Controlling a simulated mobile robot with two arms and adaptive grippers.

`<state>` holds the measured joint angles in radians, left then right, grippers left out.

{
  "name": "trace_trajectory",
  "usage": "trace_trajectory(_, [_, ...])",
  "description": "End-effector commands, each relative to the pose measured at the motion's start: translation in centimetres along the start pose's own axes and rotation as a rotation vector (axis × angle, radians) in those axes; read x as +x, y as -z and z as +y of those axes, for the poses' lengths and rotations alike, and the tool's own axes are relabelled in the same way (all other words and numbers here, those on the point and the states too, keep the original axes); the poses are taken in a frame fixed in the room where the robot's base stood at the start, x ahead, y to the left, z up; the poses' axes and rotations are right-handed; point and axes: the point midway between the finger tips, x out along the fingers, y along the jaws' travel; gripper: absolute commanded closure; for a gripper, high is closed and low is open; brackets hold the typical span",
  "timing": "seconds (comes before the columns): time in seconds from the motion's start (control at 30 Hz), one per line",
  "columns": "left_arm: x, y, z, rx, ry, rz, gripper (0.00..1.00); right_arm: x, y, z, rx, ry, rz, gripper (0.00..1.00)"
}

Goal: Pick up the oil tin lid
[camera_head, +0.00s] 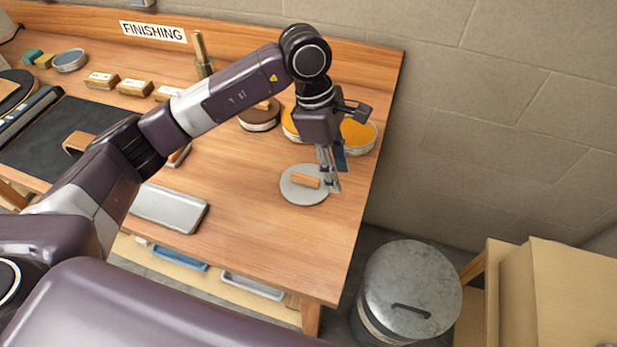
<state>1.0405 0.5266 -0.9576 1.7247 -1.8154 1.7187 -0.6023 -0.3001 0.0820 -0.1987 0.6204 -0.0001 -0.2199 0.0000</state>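A round grey lid (296,194) with an orange-brown bar handle (305,180) on top lies flat on the wooden workbench, near its right edge; I take it for the oil tin lid. My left gripper (329,182) points down over the right part of this lid, with its fingertips just right of the handle. I cannot tell whether the tips touch the lid or hover above it, nor how wide the fingers stand. Nothing shows held in them. My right gripper is not in view.
Round tins with orange contents (359,137) stand behind my gripper, partly hidden, beside a brown round tin (259,117). A grey tray (168,208) lies left of the lid. A metal bin (412,285) stands right of the bench. The bench front is clear.

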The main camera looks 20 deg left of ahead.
Motion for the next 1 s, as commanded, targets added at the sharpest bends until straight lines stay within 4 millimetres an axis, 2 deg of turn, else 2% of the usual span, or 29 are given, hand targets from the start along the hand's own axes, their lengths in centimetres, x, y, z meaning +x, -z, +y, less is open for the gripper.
trace_trajectory(0.03, [-0.7, 2.3, 0.7, -0.003, -0.013, 0.085, 0.67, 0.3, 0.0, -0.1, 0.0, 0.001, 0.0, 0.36])
trace_trajectory(0.1, [-1.6, 4.7, 1.2, -0.01, -0.02, 0.176, 0.67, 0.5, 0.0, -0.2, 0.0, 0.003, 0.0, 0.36])
trace_trajectory(0.23, [-2.5, 7.1, 1.6, -0.019, -0.023, 0.264, 0.67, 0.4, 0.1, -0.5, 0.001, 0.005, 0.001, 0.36])
trace_trajectory(0.53, [0.0, 8.1, 1.6, -0.021, -0.019, 0.277, 0.67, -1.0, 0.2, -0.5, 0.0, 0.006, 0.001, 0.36])
trace_trajectory(0.73, [2.4, 8.6, 1.5, -0.022, -0.018, 0.277, 0.67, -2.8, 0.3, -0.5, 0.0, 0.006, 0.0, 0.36])
trace_trajectory(0.87, [4.1, 9.1, 1.6, -0.022, -0.02, 0.275, 0.67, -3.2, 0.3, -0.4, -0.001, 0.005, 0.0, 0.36])
trace_trajectory(1.0, [4.7, 9.2, 1.7, -0.02, -0.023, 0.275, 0.67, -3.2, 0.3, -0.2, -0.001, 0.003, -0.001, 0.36])
